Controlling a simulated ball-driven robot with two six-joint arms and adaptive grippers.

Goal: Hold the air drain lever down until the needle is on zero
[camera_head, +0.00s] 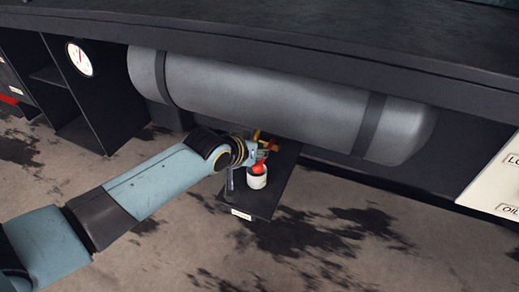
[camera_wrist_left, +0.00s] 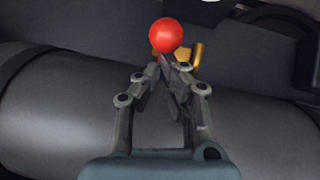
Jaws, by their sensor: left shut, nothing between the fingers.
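The air drain lever ends in a red ball (camera_head: 259,168), just below the grey air tank (camera_head: 270,95). The ball also shows in the wrist view (camera_wrist_left: 166,35), beside a brass fitting (camera_wrist_left: 192,55). My left gripper (camera_wrist_left: 170,62) is shut and empty, its fingertips right by the ball; I cannot tell whether they touch it. In the head view my left gripper (camera_head: 262,152) partly hides the lever and the brass fitting. The round white gauge (camera_head: 79,59) hangs at the upper left with a red needle; its reading is too small to tell. My right gripper is out of view.
A white pot (camera_head: 257,180) stands under the ball on a small dark shelf (camera_head: 262,204) with a label. A dark ledge (camera_head: 330,38) runs above the tank. A cream labelled panel (camera_head: 495,180) is at the right. The stained floor in front is clear.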

